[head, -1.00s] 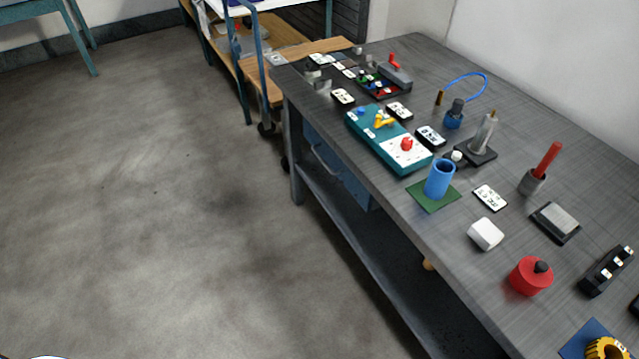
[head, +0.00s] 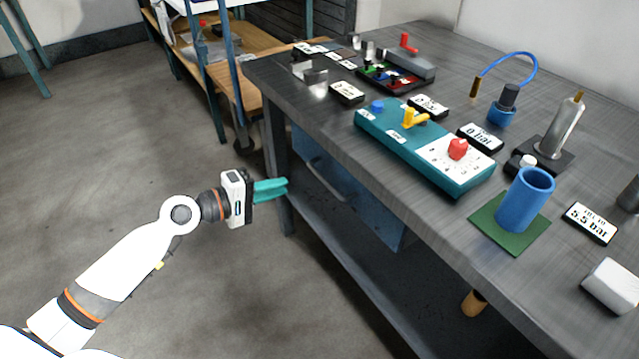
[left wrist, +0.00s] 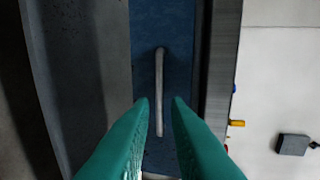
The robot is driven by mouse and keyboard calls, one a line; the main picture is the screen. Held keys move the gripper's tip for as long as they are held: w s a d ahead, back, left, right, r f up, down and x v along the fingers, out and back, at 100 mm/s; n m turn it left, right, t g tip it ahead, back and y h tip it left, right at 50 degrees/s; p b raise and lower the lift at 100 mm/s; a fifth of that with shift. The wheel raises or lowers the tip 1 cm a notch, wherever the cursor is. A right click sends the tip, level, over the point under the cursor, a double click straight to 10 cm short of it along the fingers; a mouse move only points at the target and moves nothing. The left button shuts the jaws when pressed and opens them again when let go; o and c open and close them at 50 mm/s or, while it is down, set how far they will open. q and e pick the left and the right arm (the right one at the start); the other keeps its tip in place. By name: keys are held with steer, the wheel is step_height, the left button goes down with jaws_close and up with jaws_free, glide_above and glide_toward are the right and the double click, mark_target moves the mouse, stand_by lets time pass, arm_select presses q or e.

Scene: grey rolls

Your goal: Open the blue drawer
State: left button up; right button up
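The blue drawer (head: 365,205) sits under the grey workbench top, its front facing the open floor, and looks shut. Its grey bar handle (head: 330,180) runs along the front. My left gripper (head: 287,188) has teal fingers and is in front of the drawer, to the left of the handle in the head view. In the left wrist view the drawer front (left wrist: 180,70) and the handle (left wrist: 159,90) lie ahead between the two fingertips (left wrist: 159,104), which are apart. The fingers are open and empty, with the handle beyond them. My right gripper is in neither current view.
The workbench (head: 470,235) carries a teal control panel (head: 425,148), a blue cup (head: 525,198) on a green mat and several small devices. A lower shelf (head: 350,265) runs below the drawer. A wooden cart (head: 230,80) stands behind. The floor at left is free.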

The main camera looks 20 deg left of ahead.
mark_target(319, 174)
arm_select(q)
steer(key=x, duration=1.1)
steer(key=shift+w+d, duration=0.15)
steer(key=shift+w, duration=0.2)
steer(key=shift+c, duration=0.6)
jaws_close()
